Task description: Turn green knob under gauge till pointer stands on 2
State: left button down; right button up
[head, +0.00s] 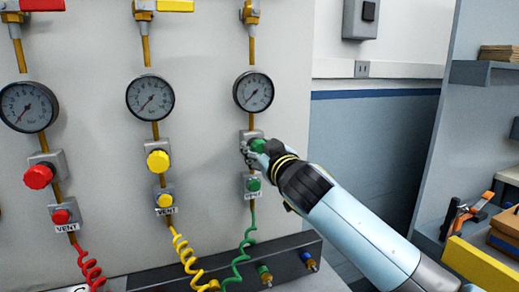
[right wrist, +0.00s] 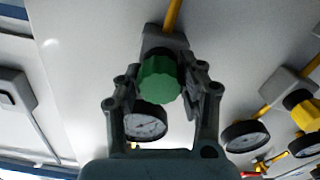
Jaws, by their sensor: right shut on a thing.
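The green knob (head: 259,145) sits on a grey block below the right-hand gauge (head: 253,91). My right gripper (head: 251,150) is at the knob, its fingers shut on it. In the right wrist view the knob (right wrist: 159,80) stands between the two fingers of the gripper (right wrist: 157,92), and the gauge (right wrist: 146,121) shows partly behind a finger. In the head view the gauge's dark pointer slants toward the lower left; its exact number is too small to read. My left gripper is not in view.
A small green vent button (head: 253,184) sits just below the knob, with a green coiled hose (head: 243,250) under it. A yellow knob (head: 157,161) and a red knob (head: 39,176) stand to the left under their own gauges. Shelves (head: 485,73) stand at the right.

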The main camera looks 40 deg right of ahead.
jog(key=m+b, duration=0.3)
jog(key=shift+f, duration=0.15)
jog(key=m+b, duration=0.2)
jog(key=m, duration=0.1)
jog(key=m+b, duration=0.2)
jog(key=m, duration=0.1)
jog(key=shift+d, duration=0.1)
jog(key=shift+m+b, duration=0.85)
jog(key=shift+m, duration=1.25)
jog(key=o, duration=1.2)
